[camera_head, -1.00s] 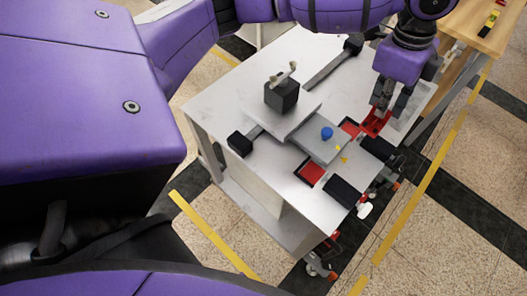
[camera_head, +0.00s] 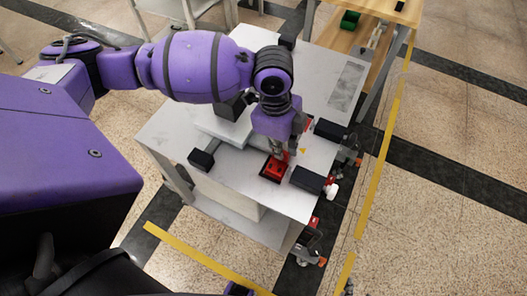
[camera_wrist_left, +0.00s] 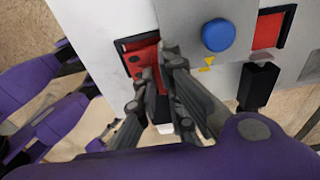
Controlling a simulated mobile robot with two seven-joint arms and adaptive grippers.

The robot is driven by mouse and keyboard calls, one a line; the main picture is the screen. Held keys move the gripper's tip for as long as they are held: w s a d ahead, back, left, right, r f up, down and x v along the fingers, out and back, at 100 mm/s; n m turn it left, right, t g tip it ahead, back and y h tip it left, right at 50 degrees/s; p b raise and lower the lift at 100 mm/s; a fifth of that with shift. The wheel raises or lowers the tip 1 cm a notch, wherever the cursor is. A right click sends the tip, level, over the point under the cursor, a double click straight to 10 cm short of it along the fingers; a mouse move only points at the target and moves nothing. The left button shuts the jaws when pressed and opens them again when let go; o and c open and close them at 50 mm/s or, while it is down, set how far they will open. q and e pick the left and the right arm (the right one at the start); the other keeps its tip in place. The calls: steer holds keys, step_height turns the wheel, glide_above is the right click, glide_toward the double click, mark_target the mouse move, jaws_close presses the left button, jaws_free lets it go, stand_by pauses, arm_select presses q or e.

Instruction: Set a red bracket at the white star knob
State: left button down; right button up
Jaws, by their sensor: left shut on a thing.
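My left gripper (camera_head: 279,154) is shut on a red bracket (camera_head: 274,169) at the near red-and-black pocket on the table. The bracket is low over or in this pocket; I cannot tell if it touches the bottom. In the left wrist view the fingers (camera_wrist_left: 160,75) hide part of the bracket, and the red pocket area (camera_wrist_left: 141,62) shows beside them. The white star knob (camera_head: 331,190) is at the table's right edge, just beyond a black block (camera_head: 308,180). My right gripper is not in view.
A blue knob (camera_wrist_left: 218,35) stands on the grey plate. Another red pocket (camera_wrist_left: 268,30) and a black block (camera_wrist_left: 257,86) lie beyond it. A second black block (camera_head: 201,160) sits at the table's left. A wooden bench (camera_head: 375,42) with a green bin (camera_head: 350,19) stands behind.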

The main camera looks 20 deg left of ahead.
arm_select(q)
steer(key=shift+f, duration=0.85)
steer(key=shift+w, duration=0.1)
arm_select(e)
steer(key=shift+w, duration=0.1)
arm_select(q)
steer(key=c, duration=2.2)
jaws_free()
steer(key=shift+o, duration=0.2)
step_height(320, 180, up, 12)
steer(key=a+p, duration=0.1)
steer(key=shift+a, duration=0.2)
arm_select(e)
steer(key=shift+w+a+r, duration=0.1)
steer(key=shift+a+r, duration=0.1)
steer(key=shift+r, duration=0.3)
